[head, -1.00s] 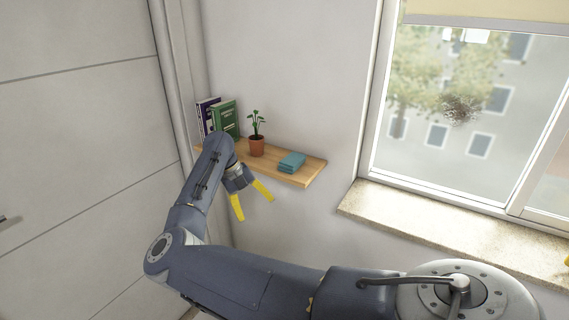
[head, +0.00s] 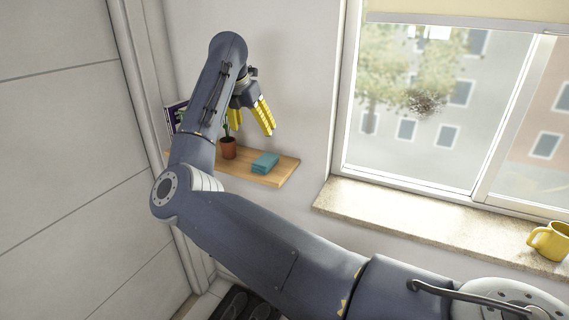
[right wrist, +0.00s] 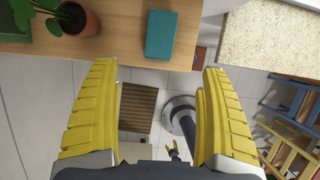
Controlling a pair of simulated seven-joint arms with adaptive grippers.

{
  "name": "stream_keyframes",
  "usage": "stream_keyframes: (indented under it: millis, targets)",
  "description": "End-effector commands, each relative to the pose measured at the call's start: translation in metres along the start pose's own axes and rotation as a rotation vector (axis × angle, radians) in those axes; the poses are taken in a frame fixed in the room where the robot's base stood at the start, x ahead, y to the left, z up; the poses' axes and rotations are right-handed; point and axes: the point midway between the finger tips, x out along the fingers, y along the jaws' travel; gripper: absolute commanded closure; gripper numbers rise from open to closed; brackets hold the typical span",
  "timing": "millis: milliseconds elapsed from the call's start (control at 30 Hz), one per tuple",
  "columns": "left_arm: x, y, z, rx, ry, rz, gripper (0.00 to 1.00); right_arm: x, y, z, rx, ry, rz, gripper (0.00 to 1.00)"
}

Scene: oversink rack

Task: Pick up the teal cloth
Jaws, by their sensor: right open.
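The teal cloth (head: 265,162) lies folded on the right part of a wooden wall shelf (head: 277,178). In the right wrist view the cloth (right wrist: 160,34) lies on the shelf near its front edge, beyond the fingertips and between their lines. My right gripper (head: 254,133) is open and empty, raised above the shelf, with its yellow fingers pointing down. The gripper also fills the lower part of the right wrist view (right wrist: 157,66), its two fingers wide apart. It does not touch the cloth.
A potted plant (head: 228,149) stands on the shelf left of the cloth, close to my right gripper. A stone window sill (head: 400,216) with a yellow mug (head: 549,241) lies to the right.

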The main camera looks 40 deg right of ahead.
Motion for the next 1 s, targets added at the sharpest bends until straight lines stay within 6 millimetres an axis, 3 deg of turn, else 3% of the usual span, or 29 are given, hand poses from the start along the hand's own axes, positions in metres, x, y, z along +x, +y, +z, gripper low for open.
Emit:
stream_keyframes:
  millis: [167, 700, 1000]
  targets:
    - [0.0, 0.001, 0.002, 0.0, -0.002, 0.001, 0.3, 0.007, 0.001, 0.003, 0.028, -0.013, 0.004, 0.2]
    - [-0.001, 0.003, 0.007, 0.001, -0.01, 0.003, 0.3, 0.098, 0.001, 0.004, 0.026, -0.013, 0.003, 0.2]
    - [0.0, 0.002, 0.006, 0.001, -0.007, 0.003, 0.3, 0.115, 0.002, 0.004, 0.025, -0.014, 0.005, 0.2]
